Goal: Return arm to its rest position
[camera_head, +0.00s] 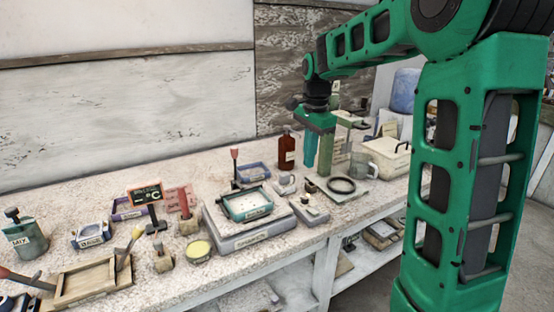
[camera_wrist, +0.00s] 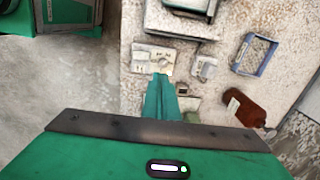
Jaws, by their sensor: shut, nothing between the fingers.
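My green arm reaches from the right side of the head view over the bench. My gripper (camera_head: 318,170) hangs pointing down above the back right of the bench, near a brown bottle (camera_head: 287,151) and a dark ring on a flat plate (camera_head: 342,186). Its fingers are shut and hold nothing. In the wrist view, the teal fingers (camera_wrist: 160,85) stand together over the bench, and the brown bottle (camera_wrist: 244,108) lies to their right in the picture.
The bench (camera_head: 100,172) holds a grey box with a teal tray (camera_head: 247,204), a blue tray (camera_head: 252,174), a wooden tray (camera_head: 92,283), a green MIX container (camera_head: 24,238) and small signs. A pale box (camera_head: 388,158) and a mug (camera_head: 363,165) stand near the gripper.

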